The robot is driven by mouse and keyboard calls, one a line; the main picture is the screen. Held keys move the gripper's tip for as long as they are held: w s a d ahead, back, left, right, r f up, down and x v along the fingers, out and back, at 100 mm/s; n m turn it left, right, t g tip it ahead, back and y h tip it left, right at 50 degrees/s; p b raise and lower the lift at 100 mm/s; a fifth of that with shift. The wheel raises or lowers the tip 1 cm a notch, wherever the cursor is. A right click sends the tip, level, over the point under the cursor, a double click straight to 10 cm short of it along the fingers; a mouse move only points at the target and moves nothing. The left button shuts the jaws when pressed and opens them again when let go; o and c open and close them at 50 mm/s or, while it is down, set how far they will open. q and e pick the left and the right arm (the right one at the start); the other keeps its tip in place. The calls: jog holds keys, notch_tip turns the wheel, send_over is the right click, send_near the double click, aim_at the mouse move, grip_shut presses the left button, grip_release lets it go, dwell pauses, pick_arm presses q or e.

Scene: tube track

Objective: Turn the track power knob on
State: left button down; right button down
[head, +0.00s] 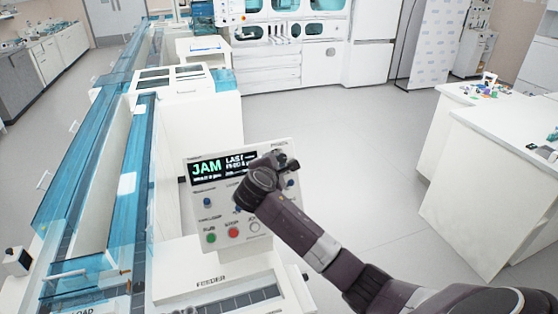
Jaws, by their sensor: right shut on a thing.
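A white control panel (196,205) stands upright above the feeder. Its dark display (207,169) reads "JAM" in green. Below the display are small blue knobs (208,202) and a row with a green button (211,238), a red button (233,233) and a white round button (255,227). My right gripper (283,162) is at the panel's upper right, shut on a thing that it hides. A blue knob (290,183) shows just beside it. I cannot read which knob is the track power knob. My left gripper is not in view.
A long track with blue clear covers (84,150) runs along the left. The white feeder (215,282) lies below the panel. White counters (492,190) stand at the right. The grey floor between is clear.

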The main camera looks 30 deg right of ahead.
jog(key=c, duration=1.7)
grip_release()
jog(key=shift+o, duration=0.2)
jog(key=shift+s+a, duration=0.1)
jog(key=shift+s, duration=0.05)
jog(key=v, duration=1.1)
jog(key=shift+s+a, duration=0.2)
jog(key=shift+s, duration=0.1)
jog(key=shift+r, duration=0.1)
